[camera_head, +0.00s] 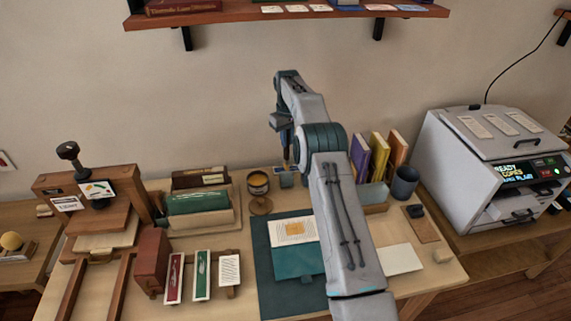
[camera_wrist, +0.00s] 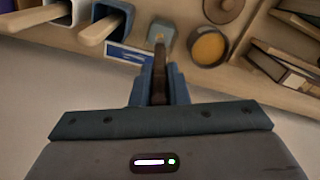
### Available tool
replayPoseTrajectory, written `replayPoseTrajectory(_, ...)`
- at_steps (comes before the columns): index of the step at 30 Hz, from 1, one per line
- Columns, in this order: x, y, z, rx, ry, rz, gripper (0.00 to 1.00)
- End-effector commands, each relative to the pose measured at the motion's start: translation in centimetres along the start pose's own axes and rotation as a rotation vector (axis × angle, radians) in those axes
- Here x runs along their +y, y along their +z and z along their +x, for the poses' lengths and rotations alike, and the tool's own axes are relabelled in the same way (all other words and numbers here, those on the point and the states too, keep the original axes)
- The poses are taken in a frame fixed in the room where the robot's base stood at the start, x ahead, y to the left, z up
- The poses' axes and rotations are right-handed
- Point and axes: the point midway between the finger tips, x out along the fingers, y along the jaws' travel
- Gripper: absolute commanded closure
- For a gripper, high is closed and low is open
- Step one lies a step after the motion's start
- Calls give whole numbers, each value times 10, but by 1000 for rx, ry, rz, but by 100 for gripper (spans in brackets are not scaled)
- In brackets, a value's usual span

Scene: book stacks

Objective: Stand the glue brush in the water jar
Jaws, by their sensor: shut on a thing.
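My gripper (camera_head: 287,150) is shut on the glue brush, with its fingers pointing down; it also shows in the wrist view (camera_wrist: 158,88). The brush's brown handle (camera_wrist: 159,72) runs between the fingers, and its paler end points toward a small grey-blue vessel (camera_wrist: 163,34), which looks like the water jar. In the head view this jar (camera_head: 286,181) stands right below my gripper. I cannot tell whether the brush end is above the jar's mouth or inside it. The forearm hides part of the area to the right.
A glue pot (camera_head: 258,184) with amber contents stands just left of the jar. Upright purple, yellow and orange books (camera_head: 378,158) and a dark cup (camera_head: 405,181) stand to the right. A wooden press (camera_head: 98,200) is at the left.

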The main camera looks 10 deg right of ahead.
Motion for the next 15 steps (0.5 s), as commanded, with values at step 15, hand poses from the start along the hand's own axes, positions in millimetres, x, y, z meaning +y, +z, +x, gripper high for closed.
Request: replayPoseTrajectory(15,-2,-1,67,0,0,-3,100)
